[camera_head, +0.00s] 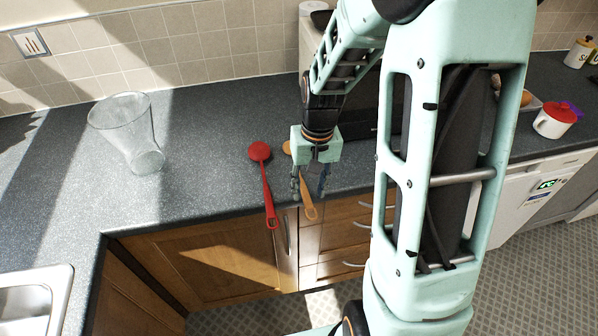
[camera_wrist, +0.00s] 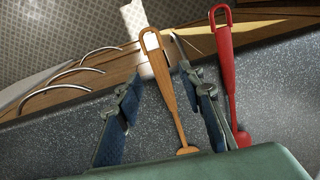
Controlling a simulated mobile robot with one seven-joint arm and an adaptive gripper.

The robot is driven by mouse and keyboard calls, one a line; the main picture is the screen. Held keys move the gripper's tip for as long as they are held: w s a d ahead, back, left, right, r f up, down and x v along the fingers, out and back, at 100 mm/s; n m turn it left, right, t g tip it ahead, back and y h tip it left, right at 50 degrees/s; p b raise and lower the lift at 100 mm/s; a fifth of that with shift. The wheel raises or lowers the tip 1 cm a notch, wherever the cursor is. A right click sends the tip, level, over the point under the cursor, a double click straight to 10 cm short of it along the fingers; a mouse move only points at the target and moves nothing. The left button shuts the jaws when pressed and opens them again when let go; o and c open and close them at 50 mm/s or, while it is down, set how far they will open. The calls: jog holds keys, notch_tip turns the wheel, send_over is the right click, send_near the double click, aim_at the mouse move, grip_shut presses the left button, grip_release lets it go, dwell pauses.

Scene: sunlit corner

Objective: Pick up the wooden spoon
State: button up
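The wooden spoon (camera_head: 309,209) lies on the dark counter with its handle sticking out past the front edge. In the wrist view the wooden spoon (camera_wrist: 166,82) runs between my two fingers, with its looped handle end pointing away. My gripper (camera_head: 309,186) is open above the spoon, one finger on each side, and hides part of it in the head view. In the wrist view my gripper (camera_wrist: 166,98) shows a gap between each finger and the handle. I cannot tell the exact height of the fingertips over the counter.
A red spoon (camera_head: 265,180) lies close to the left, also overhanging; in the wrist view it (camera_wrist: 226,75) is just beyond the right finger. A clear glass vessel (camera_head: 126,128) stands further left. Drawers with handles (camera_head: 354,264) are below.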

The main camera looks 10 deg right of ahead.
jog(key=shift+a+f, duration=0.1)
jog(key=shift+f, duration=1.2)
jog(key=shift+c, duration=0.2)
grip_shut()
jog(key=shift+r, duration=0.1)
